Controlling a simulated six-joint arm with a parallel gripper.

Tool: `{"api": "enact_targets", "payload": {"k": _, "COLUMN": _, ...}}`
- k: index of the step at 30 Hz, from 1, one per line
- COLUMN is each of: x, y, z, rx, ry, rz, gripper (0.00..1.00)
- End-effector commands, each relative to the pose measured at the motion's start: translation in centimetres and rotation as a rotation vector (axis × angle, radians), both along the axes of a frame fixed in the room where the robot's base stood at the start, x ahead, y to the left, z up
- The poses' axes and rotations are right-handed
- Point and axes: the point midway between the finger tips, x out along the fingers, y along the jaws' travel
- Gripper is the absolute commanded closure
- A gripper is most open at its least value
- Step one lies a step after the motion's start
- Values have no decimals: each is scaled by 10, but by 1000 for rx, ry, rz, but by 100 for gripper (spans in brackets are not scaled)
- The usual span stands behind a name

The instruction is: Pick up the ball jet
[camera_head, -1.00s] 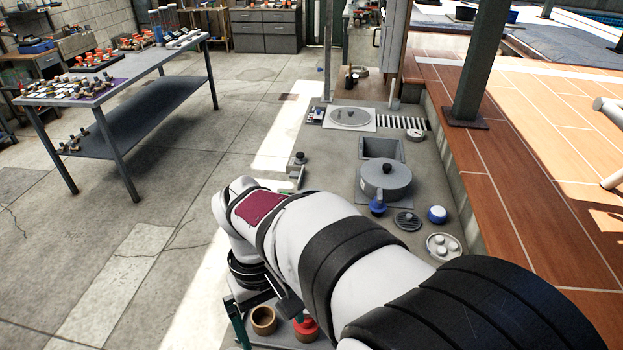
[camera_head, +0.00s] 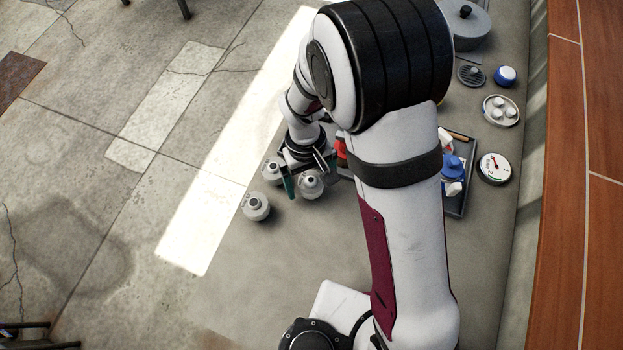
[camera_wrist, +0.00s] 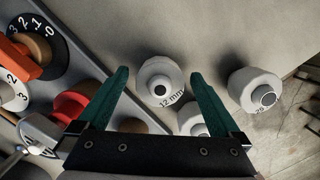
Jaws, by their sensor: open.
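Three pale grey, rounded ball jets with dark holes stand near my gripper (camera_wrist: 159,76). One jet, marked "12 mm" (camera_wrist: 160,92), is between my open teal fingers in the wrist view; it appears to be the right-hand jet (camera_head: 311,186) in the head view. A second jet (camera_wrist: 256,93) stands outside my right finger, its mark hard to read. A third (camera_wrist: 188,120) is partly hidden behind that finger. The other two show in the head view at the left, one nearer my gripper (camera_head: 270,172) and one apart (camera_head: 256,208). Contact with the fingers cannot be told.
A dark tray (camera_head: 467,206) holds a blue-capped item (camera_head: 453,167). In the wrist view, an orange-handled dial (camera_wrist: 25,55) and a red item (camera_wrist: 72,104) are left of my fingers.

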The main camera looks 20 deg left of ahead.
Motion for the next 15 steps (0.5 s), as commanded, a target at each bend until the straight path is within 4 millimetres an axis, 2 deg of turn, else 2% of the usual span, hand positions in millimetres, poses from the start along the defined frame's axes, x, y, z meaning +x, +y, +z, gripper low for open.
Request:
{"api": "enact_targets", "payload": {"k": 2, "x": 0, "y": 0, "z": 0, "rx": 0, "ry": 0, "rz": 0, "gripper": 0}}
{"api": "enact_targets", "payload": {"k": 15, "x": 0, "y": 0, "z": 1, "rx": 0, "ry": 0, "rz": 0, "gripper": 77}}
